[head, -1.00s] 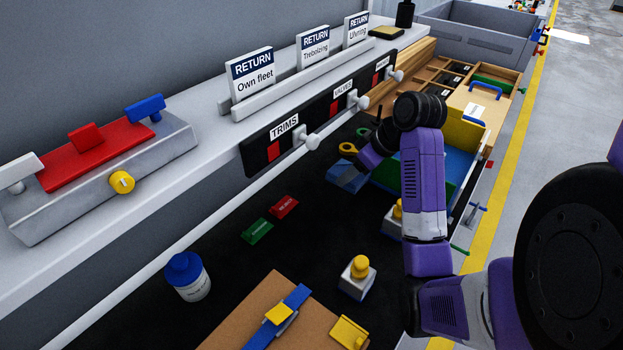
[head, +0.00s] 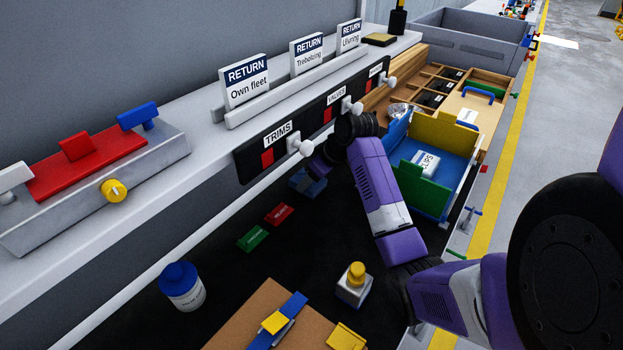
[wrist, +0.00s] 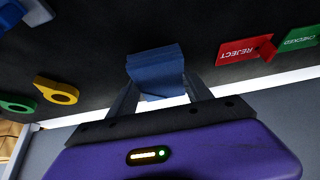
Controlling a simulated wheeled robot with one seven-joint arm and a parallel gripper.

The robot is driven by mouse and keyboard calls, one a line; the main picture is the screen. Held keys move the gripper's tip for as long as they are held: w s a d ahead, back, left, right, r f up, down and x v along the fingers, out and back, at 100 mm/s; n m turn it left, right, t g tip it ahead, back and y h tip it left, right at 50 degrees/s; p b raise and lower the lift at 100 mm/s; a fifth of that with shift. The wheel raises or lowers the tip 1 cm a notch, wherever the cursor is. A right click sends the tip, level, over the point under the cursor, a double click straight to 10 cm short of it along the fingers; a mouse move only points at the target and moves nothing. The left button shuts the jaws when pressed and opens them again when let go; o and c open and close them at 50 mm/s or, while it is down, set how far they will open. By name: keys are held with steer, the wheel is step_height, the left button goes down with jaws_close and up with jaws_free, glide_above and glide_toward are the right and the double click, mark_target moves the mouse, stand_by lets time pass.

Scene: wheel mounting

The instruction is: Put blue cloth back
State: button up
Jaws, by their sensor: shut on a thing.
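The blue cloth (wrist: 157,72) is a folded dark blue pad between my gripper's two fingers in the wrist view. My gripper (wrist: 160,94) is shut on it. In the head view the blue cloth (head: 306,184) shows just below my gripper (head: 316,174), over the black bench top near the TRIMS end of the wall rail. My arm hides part of this area. I cannot tell whether the cloth touches the bench.
Red REJECT (head: 279,214) and green CHECKED (head: 253,238) markers lie left of the cloth. A yellow ring (wrist: 57,90) and green ring (wrist: 17,103) lie on its other side. A blue-yellow-green tray (head: 455,180) stands right. White rail knobs (head: 301,146) stick out nearby.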

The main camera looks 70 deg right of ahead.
steer(key=shift+f, duration=0.15)
steer(key=o, duration=1.3)
steer(key=shift+s+r, duration=0.2)
steer(key=shift+r, duration=0.3)
steer(key=s+a, duration=0.1)
steer(key=s, duration=0.3)
steer(key=s+a, duration=0.1)
steer(key=s, duration=0.3)
steer(key=s+a, duration=0.1)
steer(key=s, duration=0.3)
steer(key=shift+r, duration=0.2)
steer(key=shift+w, duration=0.1)
